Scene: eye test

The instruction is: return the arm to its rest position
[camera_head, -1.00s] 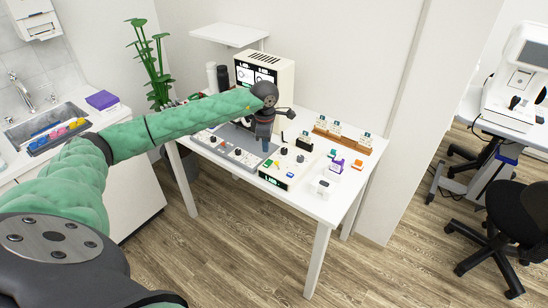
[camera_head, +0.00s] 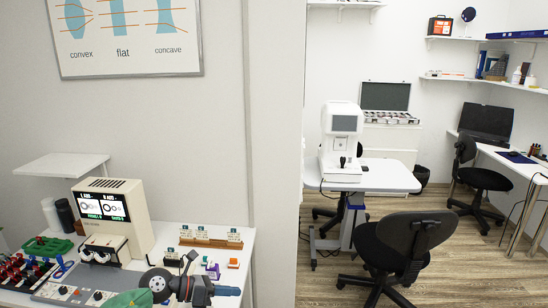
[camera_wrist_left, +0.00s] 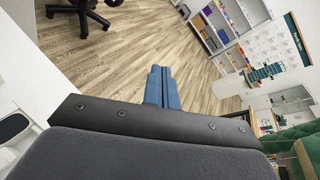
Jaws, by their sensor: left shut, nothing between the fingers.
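My left arm, in green padding, comes in at the bottom of the head view. My left gripper (camera_head: 228,291) points to the right in front of the white table with the lens-testing machine, at the picture's lower edge. Its blue fingers are shut with nothing between them. In the left wrist view the shut fingers (camera_wrist_left: 162,88) stand out against the wooden floor. My right gripper does not show.
The lens machine (camera_head: 112,215) stands on the white table, with a wooden rack of cards (camera_head: 212,242) and small coloured blocks near my gripper. Farther right are an eye instrument (camera_head: 341,145) on a white stand and a black chair (camera_head: 400,245). Floor shows between them.

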